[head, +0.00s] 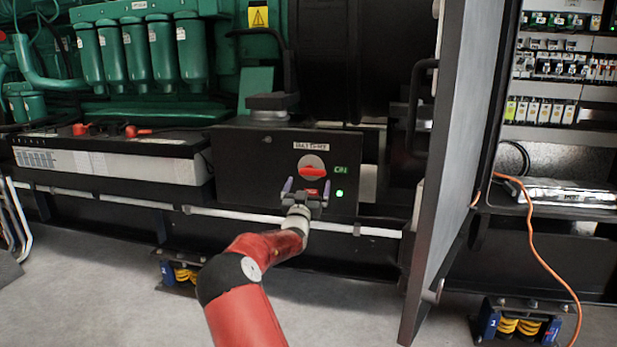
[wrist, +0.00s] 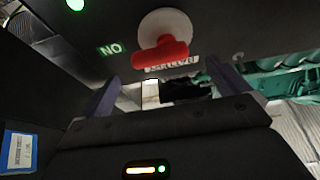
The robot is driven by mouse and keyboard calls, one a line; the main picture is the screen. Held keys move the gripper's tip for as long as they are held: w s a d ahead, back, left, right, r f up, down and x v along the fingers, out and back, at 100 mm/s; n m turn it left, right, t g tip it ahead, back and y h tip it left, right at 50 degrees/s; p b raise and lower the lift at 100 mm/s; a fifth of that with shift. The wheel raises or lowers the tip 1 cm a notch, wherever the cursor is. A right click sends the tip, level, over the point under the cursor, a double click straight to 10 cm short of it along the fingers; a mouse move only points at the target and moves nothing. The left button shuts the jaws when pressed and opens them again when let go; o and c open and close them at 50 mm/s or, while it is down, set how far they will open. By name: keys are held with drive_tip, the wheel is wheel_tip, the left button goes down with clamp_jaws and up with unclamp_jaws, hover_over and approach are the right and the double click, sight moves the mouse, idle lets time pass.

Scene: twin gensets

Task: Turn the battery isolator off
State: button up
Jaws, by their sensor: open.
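The battery isolator is a red handle (head: 312,169) on a pale round disc, on the front of a dark box (head: 250,172). The handle lies roughly level, with a green "ON" label (head: 341,170) to its right and a lit green lamp (head: 339,193) below that. In the wrist view the red handle (wrist: 160,54) and the label (wrist: 110,49) appear upside down. My gripper (head: 307,187) is open and empty, just below and in front of the handle. Its two fingers are spread wide and do not visibly touch the handle.
A battery (head: 110,160) with red terminal covers sits left of the box. A dark cabinet door (head: 455,150) stands open to the right. A pale pipe (head: 250,217) runs below the box. An orange cable (head: 540,255) hangs at the right. Grey floor lies in front.

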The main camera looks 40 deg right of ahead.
sight(312, 175)
drive_tip(key=shift+x, duration=2.65)
drive_tip(key=shift+f, duration=0.1)
drive_tip(key=c, duration=0.9)
drive_tip(key=shift+c, duration=0.2)
drive_tip(key=shift+f+m+g, duration=0.1)
drive_tip(key=shift+m+g, duration=0.2)
drive_tip(key=shift+m, duration=0.1)
drive_tip(key=m+g+p, duration=0.1)
drive_tip(key=m+g, duration=0.1)
drive_tip(key=m, duration=0.5)
drive_tip(key=w+m+g+p, duration=0.1)
drive_tip(key=m+g, duration=0.2)
drive_tip(key=m, duration=0.4)
drive_tip(key=a+m+g+p, duration=0.1)
drive_tip(key=m+g, duration=0.2)
drive_tip(key=m, duration=0.4)
drive_tip(key=shift+w+f+m+p, duration=0.2)
drive_tip(key=shift+f+m+p, duration=0.1)
drive_tip(key=shift+f, duration=0.1)
